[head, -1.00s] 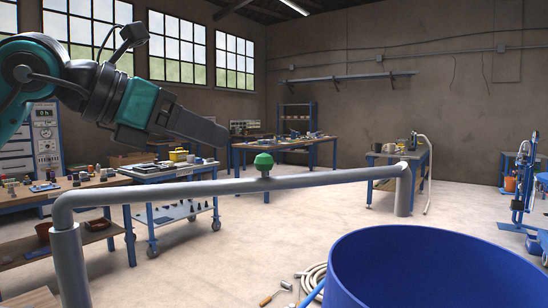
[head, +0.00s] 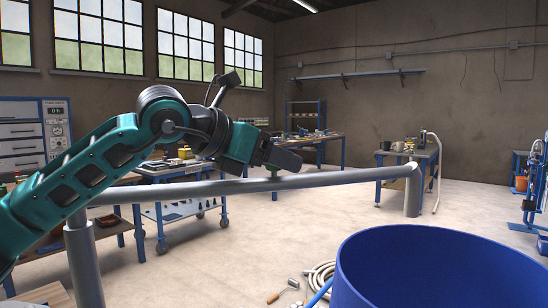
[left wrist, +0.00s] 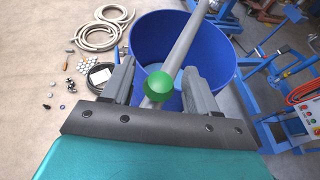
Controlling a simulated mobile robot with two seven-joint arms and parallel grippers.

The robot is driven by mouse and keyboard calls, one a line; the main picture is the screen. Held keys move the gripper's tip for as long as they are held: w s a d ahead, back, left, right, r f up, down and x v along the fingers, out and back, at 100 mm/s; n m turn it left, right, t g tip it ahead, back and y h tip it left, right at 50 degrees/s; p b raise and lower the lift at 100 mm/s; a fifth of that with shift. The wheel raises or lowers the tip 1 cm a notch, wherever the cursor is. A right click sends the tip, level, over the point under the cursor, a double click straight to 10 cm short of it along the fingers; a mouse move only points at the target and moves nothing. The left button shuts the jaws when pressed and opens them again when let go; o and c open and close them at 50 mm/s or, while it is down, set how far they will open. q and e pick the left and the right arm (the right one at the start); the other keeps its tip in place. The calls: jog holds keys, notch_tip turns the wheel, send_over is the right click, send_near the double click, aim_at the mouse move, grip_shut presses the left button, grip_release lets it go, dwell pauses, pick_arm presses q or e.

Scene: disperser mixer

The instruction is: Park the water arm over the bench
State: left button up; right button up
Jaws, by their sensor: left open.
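The water arm (head: 225,188) is a long grey horizontal pipe on a grey post at the left, with a bent-down far end at the right. My right gripper is not in view. A bench (head: 402,156) with small items stands at the back right, by the pipe's far end.
A large blue tub (head: 435,262) stands at the front right, beneath the pipe in the left wrist view. A coiled hose (head: 320,277) lies on the floor beside it. A blue wheeled table (head: 175,170) stands behind the pipe. The floor centre is clear.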

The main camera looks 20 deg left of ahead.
pick_arm(q)
jog(key=shift+c, duration=0.4)
grip_shut()
